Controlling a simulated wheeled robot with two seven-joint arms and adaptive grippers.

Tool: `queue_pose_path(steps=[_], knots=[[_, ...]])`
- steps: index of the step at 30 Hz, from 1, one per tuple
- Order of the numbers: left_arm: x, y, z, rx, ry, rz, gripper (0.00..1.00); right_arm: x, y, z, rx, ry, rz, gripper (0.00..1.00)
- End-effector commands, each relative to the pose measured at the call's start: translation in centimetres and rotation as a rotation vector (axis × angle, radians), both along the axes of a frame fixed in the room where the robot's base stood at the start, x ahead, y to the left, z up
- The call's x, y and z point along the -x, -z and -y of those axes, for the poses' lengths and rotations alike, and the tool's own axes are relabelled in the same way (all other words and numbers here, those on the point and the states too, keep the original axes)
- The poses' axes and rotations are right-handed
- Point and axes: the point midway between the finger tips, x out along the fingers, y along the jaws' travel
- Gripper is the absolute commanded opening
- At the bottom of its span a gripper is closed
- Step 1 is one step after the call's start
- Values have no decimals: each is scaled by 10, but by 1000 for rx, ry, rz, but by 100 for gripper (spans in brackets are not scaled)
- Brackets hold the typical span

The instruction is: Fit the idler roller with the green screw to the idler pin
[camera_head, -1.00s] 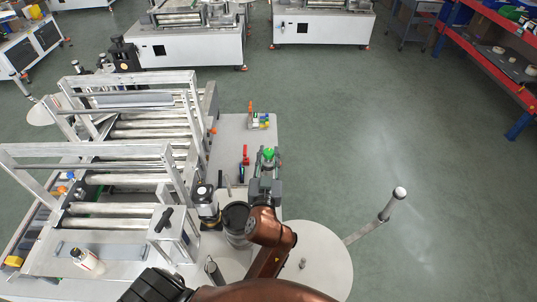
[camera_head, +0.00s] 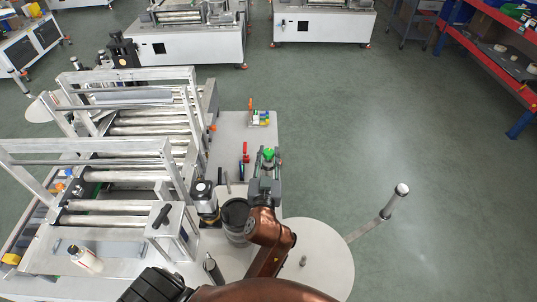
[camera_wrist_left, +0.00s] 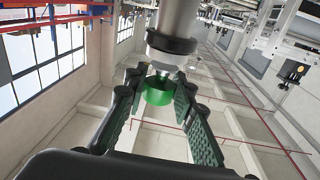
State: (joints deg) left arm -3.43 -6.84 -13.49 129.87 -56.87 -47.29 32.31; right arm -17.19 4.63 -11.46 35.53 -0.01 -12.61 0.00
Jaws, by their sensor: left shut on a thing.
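My left gripper (camera_head: 267,167) is above the right edge of the near labeller's table in the head view. It is shut on the idler roller's green screw (camera_head: 268,153). In the left wrist view the green screw (camera_wrist_left: 158,90) sits between the two ridged fingers, joined to a grey and white cylinder (camera_wrist_left: 176,28), which looks like the roller. The fingers hide part of it. A small upright pin (camera_head: 303,261) stands on the round plate at the lower right; I cannot tell whether it is the idler pin. My right gripper is not in view.
The near labeller with its rollers and frames (camera_head: 120,190) fills the left.

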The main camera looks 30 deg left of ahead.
Motion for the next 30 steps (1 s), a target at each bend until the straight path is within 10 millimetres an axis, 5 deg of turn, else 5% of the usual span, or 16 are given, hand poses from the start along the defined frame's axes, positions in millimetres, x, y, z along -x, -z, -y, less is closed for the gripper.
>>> queue_pose_path(steps=[1,30], knots=[[5,25,30,248,-19,-19,0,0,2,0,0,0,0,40],[5,48,30,248,-20,-19,0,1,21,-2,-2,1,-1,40]])
